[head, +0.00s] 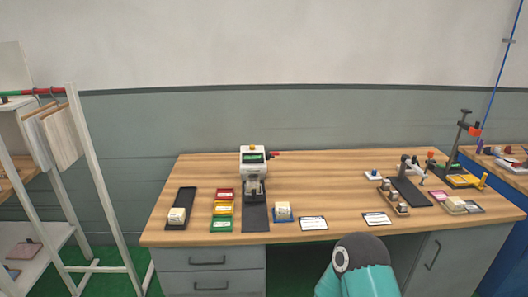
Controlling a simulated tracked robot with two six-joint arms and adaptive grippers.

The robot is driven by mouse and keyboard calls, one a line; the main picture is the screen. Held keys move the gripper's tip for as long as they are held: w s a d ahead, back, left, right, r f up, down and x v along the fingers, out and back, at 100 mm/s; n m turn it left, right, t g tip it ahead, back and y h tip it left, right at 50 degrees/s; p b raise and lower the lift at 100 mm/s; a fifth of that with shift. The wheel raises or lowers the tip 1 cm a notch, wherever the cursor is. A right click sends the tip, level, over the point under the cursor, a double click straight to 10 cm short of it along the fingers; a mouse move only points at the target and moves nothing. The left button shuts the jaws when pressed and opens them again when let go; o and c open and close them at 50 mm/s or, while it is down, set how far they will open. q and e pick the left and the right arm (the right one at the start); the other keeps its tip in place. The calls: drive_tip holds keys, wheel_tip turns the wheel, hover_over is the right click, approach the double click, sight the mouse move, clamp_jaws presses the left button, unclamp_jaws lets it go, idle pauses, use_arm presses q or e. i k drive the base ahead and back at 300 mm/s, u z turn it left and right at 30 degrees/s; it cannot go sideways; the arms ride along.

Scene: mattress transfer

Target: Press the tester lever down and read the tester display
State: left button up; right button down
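The tester (253,172) is a white upright device near the back of the wooden table, left of the middle. Its small dark display (253,157) shows a green glow, but the reading is too small to make out. A red-tipped lever (273,155) sticks out to the right from the tester's top, roughly level. An orange knob sits on top. A dark mat (255,220) lies in front of the tester. Neither of my grippers is in view. A teal and dark part of my arm shows at the bottom, right of the middle, well short of the tester.
Left of the tester lie red, yellow and green trays (222,225) and a black tray (180,195) with a pale block. A blue tray (283,219) with a pale block and white cards lie to the right. Stands (411,170) occupy the table's right side. A clothes rack (100,190) stands left.

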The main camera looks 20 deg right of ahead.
sight(273, 153)
drive_tip(key=z, duration=0.15)
drive_tip(key=i, duration=0.9)
drive_tip(key=u, duration=0.05)
